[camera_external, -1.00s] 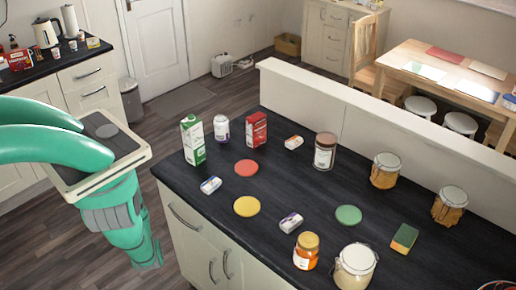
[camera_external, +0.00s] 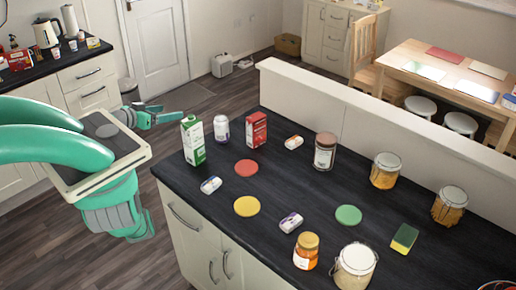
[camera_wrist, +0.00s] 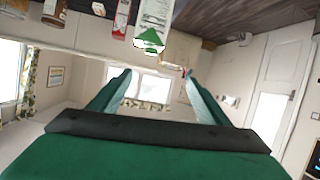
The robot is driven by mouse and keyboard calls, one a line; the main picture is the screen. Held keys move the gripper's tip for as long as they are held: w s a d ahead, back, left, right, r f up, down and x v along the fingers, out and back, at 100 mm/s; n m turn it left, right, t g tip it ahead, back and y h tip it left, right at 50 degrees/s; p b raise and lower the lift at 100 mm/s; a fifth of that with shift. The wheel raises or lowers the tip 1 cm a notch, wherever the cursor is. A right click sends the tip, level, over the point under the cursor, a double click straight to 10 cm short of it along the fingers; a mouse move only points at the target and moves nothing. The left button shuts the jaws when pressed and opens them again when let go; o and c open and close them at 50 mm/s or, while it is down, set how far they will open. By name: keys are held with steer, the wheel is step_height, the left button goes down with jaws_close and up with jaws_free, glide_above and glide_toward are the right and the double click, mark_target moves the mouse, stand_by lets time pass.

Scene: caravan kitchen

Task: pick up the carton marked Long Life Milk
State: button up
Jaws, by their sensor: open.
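A tall green and white carton (camera_external: 193,141) stands upright at the far left corner of the dark counter; it looks like the milk carton, but its lettering is too small to read. It also shows at the top of the tilted wrist view (camera_wrist: 153,25). A red carton (camera_external: 257,130) stands to its right, past a white bottle. My gripper (camera_external: 168,113) is just left of the green and white carton, off the counter's edge. It is open and empty, with its fingers apart in the wrist view (camera_wrist: 157,76). The carton is clear of the fingers.
A red disc (camera_external: 246,168), a yellow disc (camera_external: 247,207) and a green disc (camera_external: 348,215) lie on the counter (camera_external: 290,185). A low white wall (camera_external: 385,133) runs behind. Floor is free left of the counter.

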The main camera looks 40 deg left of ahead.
mark_target(186, 131)
steer(key=shift+m+h, duration=0.7)
steer(key=shift+m, duration=0.1)
steer(key=d+f, duration=0.1)
steer(key=f, duration=0.1)
steer(key=w+d+f, duration=0.1)
steer(key=f, duration=0.2)
steer(key=w+f, duration=0.1)
steer(key=f, duration=0.2)
steer(key=shift+w+d, duration=0.15)
steer(key=shift+d, duration=0.25)
steer(key=x, duration=0.5)
steer(key=shift+f, duration=0.1)
steer(key=shift+x, duration=2.85)
steer(key=shift+a, duration=0.15)
jaws_close()
